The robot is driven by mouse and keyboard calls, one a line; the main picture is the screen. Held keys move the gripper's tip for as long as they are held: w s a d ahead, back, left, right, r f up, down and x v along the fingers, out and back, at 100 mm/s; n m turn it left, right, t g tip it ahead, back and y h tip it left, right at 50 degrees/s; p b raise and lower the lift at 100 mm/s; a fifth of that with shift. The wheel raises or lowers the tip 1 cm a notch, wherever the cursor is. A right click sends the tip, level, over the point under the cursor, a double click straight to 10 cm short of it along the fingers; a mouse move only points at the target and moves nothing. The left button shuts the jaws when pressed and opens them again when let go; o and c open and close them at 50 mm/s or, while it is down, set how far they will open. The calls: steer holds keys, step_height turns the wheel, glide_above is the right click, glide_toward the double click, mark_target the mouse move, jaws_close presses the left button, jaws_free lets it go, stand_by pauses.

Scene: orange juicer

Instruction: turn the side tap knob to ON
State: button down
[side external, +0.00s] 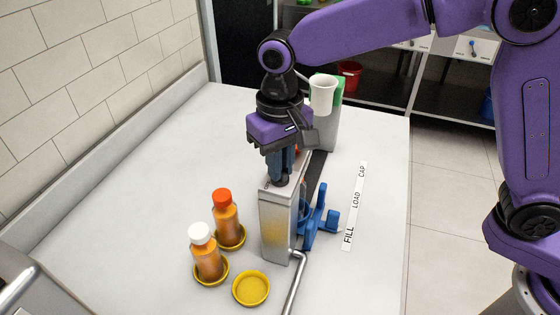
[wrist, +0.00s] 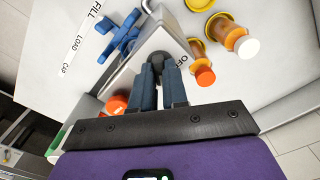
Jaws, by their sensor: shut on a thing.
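The tap knob is a small dark cylinder (side external: 282,181) on top of the silver upright box (side external: 276,228). It also shows in the wrist view (wrist: 158,57), with part of an "OFF" label (wrist: 185,62) beside it. My gripper (side external: 281,172) points straight down with its blue-grey fingers close together on the knob. In the wrist view my gripper (wrist: 161,70) has a finger on either side of the knob and is shut on it. The fingers hide part of the knob, and I cannot tell which way it is turned.
A red-capped orange bottle (side external: 226,215) and a white-capped one (side external: 207,258) stand in yellow dishes left of the box. An empty yellow dish (side external: 251,289) sits in front. A blue fixture (side external: 315,222) and a FILL-LOAD-CAP strip (side external: 355,204) lie right. A white cup (side external: 323,96) is behind.

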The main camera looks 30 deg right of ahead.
steer(key=shift+m, duration=0.8)
steer(key=c, duration=1.1)
jaws_free()
steer(key=shift+c, duration=0.2)
steer(key=shift+r, duration=0.1)
step_height(320, 180, up, 17)
steer(key=shift+r, duration=0.15)
